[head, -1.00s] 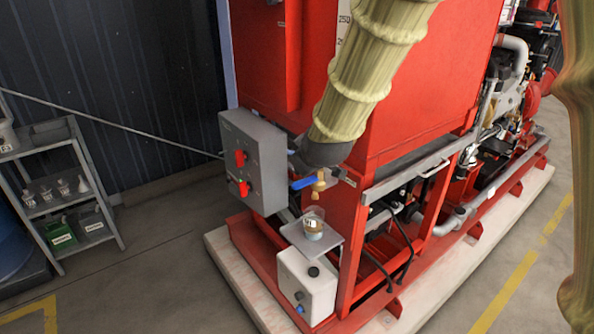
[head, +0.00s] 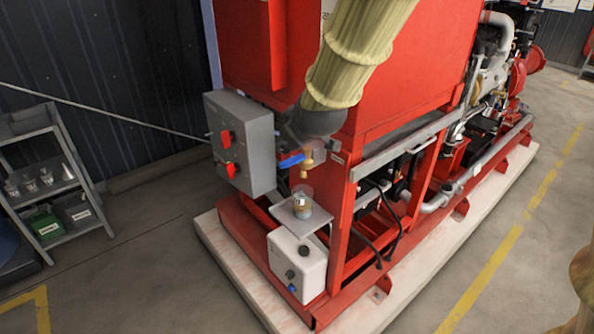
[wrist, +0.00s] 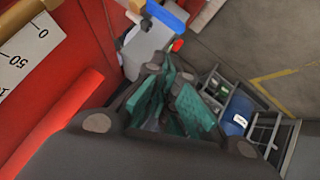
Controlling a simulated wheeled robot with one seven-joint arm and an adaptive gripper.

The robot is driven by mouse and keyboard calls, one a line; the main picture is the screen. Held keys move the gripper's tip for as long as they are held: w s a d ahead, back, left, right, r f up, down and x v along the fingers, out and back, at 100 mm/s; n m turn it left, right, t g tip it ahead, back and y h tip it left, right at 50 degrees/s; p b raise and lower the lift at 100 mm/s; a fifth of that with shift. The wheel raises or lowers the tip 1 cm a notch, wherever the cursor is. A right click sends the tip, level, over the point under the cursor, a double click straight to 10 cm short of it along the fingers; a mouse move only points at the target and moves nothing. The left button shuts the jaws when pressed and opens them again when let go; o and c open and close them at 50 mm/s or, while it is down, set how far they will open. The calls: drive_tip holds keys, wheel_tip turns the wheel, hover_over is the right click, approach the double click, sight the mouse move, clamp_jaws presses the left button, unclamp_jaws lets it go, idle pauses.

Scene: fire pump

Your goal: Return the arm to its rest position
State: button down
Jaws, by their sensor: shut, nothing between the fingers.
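My arm, in a pale yellow sleeve (head: 352,55), reaches down from the top of the head view in front of the red tank. Its dark end, my gripper (head: 315,125), is close to the tank's lower corner, above the blue-handled brass valve (head: 297,160); I cannot tell there whether it touches anything. In the wrist view my gripper (wrist: 170,88) has its teal finger pads together with nothing held. Another sleeved part of my arm (head: 583,285) shows at the right edge of the head view.
A grey control box (head: 241,140) with red switches stands left of the valve. A jar (head: 302,203) sits on a small plate above a white box (head: 297,267). A scale board (wrist: 28,48) is close at left in the wrist view.

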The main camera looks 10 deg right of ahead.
drive_tip(key=s+d+f+m+g, duration=0.15)
drive_tip(key=s+f, duration=0.25)
drive_tip(key=f, duration=0.7)
drive_tip(key=s+d+f+m+g, duration=0.15)
drive_tip(key=s+f, duration=0.25)
drive_tip(key=f, duration=0.6)
drive_tip(key=s+d+f+m+g, duration=0.15)
drive_tip(key=s+f, duration=0.25)
drive_tip(key=f, duration=0.7)
drive_tip(key=s+d+f+m+g, duration=0.1)
drive_tip(key=s+f, duration=0.6)
drive_tip(key=s, duration=0.3)
drive_tip(key=s+d+f+m+g, duration=0.1)
drive_tip(key=s+d+f+g, duration=0.1)
drive_tip(key=s+f, duration=0.5)
drive_tip(key=s+d+f+m+g+h+b, duration=0.1)
drive_tip(key=s+d+f+g, duration=0.1)
drive_tip(key=s+f, duration=0.5)
drive_tip(key=s, duration=0.6)
drive_tip(key=shift+s, duration=0.15)
